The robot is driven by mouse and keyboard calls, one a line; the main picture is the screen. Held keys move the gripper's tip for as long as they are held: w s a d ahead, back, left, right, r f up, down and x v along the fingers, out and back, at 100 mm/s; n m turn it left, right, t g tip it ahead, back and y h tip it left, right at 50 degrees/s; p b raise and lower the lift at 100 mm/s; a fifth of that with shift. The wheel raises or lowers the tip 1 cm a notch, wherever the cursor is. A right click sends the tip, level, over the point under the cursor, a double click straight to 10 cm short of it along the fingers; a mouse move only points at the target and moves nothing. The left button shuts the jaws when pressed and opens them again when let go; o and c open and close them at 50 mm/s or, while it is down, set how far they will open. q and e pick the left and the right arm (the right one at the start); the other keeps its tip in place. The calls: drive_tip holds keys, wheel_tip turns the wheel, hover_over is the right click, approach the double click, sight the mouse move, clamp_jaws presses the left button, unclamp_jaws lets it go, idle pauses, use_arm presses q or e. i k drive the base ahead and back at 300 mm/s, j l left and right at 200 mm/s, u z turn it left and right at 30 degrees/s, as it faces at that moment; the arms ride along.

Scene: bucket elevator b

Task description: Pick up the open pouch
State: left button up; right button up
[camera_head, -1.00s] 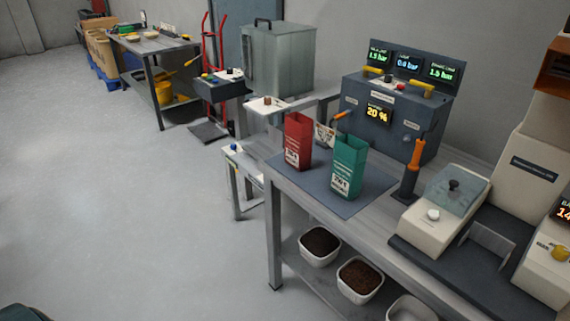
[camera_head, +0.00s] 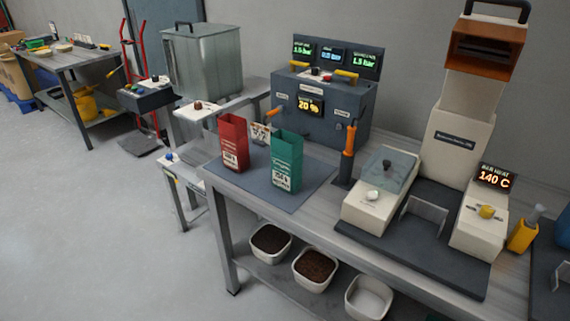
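Two upright pouches stand on a dark mat (camera_head: 262,190) on the workbench, near its left end. The red pouch (camera_head: 233,142) is on the left and its top looks open. The green pouch (camera_head: 286,162) stands just right of it and nearer, and its top also looks open. Neither gripper shows in the head view, and nothing touches the pouches.
A grey gauge box (camera_head: 320,110) stands behind the pouches. An orange-handled tool (camera_head: 348,150) and a beige sealing machine (camera_head: 375,195) stand to the right. White bowls (camera_head: 315,268) sit on the lower shelf. The floor at left (camera_head: 90,230) is clear.

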sight(286, 147)
drive_tip(key=i+j, duration=0.1)
drive_tip(key=j, duration=0.3)
drive_tip(key=i+j, duration=0.1)
drive_tip(key=j, duration=0.3)
drive_tip(key=i+j, duration=0.15)
drive_tip(key=j, duration=0.25)
drive_tip(key=i+j, duration=0.1)
drive_tip(key=j, duration=0.35)
drive_tip(key=z, duration=1.65)
